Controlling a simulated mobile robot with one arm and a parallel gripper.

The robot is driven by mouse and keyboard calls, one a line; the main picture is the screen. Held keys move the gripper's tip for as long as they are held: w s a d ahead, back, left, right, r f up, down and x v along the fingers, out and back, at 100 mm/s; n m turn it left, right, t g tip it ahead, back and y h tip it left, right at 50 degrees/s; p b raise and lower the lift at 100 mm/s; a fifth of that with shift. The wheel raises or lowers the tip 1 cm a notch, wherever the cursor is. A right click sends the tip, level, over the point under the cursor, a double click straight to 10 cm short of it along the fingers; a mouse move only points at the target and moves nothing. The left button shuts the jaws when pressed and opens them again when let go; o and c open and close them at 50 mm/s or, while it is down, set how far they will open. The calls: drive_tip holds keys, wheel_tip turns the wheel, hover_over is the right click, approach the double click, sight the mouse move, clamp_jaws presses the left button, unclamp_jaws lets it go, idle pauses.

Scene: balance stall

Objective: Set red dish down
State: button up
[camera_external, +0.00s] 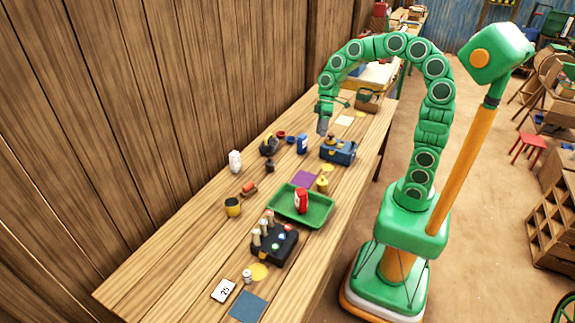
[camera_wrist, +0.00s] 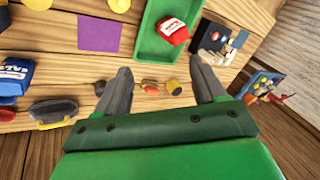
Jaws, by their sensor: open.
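The small red dish (camera_external: 280,134) sits on the wooden table, near the plank wall and beside a small blue dish (camera_external: 291,139). In the wrist view, a red piece at the left edge (camera_wrist: 6,115) looks like the same dish, cut off by the frame. My gripper (camera_external: 323,126) is above the table, to the right of the dish and apart from it. In the wrist view my gripper (camera_wrist: 161,68) has its fingers spread, with nothing held between them.
A green tray (camera_external: 320,220) holds a red packet (camera_external: 301,200). A blue box (camera_external: 338,152) stands below my gripper, and a blue packet (camera_external: 302,144) beside the dishes. A dark block with pegs (camera_external: 274,243), a yellow cup (camera_external: 233,207) and a purple mat (camera_external: 303,178) are nearer the front.

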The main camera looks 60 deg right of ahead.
drive_tip(key=s+d+f+m+h, duration=0.1)
drive_tip(key=s+d+m+h, duration=0.1)
drive_tip(key=s, duration=1.1)
drive_tip(key=s+d+f+m+g+h, duration=0.1)
drive_tip(key=s+d+f+m+h, duration=0.1)
drive_tip(key=s, duration=1.1)
drive_tip(key=shift+s+d+f+m+h, duration=0.2)
drive_tip(key=shift+m+h, duration=0.4)
drive_tip(key=shift+m, duration=0.4)
